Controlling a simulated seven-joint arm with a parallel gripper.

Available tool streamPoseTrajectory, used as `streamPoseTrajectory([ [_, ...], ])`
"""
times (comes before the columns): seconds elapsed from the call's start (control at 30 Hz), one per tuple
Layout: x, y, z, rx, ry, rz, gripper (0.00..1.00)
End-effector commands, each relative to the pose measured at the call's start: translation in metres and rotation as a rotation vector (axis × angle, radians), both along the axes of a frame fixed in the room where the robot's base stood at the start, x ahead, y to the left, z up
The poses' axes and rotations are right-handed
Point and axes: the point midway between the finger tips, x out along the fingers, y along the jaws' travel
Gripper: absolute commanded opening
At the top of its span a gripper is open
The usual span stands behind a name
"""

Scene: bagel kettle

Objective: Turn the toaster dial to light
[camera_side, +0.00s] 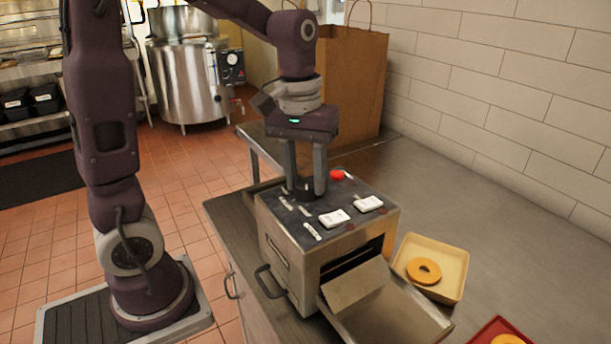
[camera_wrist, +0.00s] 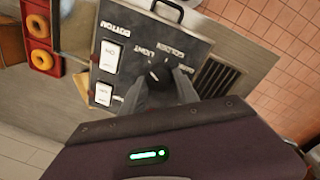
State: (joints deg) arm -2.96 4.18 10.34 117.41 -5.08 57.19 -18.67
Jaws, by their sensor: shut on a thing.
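The toaster (camera_side: 325,225) is a metal box on the counter with a dark control panel on top. Its black dial (camera_wrist: 157,75) sits on that panel, with printed labels around it; one appears to read LIGHT (camera_wrist: 133,50). My gripper (camera_side: 305,190) points straight down onto the panel. In the wrist view its fingers (camera_wrist: 161,84) are on either side of the dial and shut on it. The fingers hide part of the dial, and I cannot tell which label it points to.
Two white switches (camera_side: 334,217) and a red button (camera_side: 337,174) are on the panel. The toaster's front tray (camera_side: 395,318) sticks out. A yellow tray (camera_side: 452,262) holds a bagel on the right. A paper bag (camera_side: 352,85) stands behind.

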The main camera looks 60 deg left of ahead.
Motion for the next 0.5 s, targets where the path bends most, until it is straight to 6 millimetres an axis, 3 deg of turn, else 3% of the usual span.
streamPoseTrajectory([
  [0.2,0.0009,-0.0002,0.0009,-0.001,-0.003,0.002,0.00],
  [0.23,0.0009,-0.0003,0.0009,-0.001,-0.003,0.002,0.42],
  [0.3,0.0007,-0.0002,0.0007,-0.001,-0.003,0.002,0.56],
  [0.5,0.0004,-0.0001,0.0003,-0.001,-0.002,0.001,0.58],
])
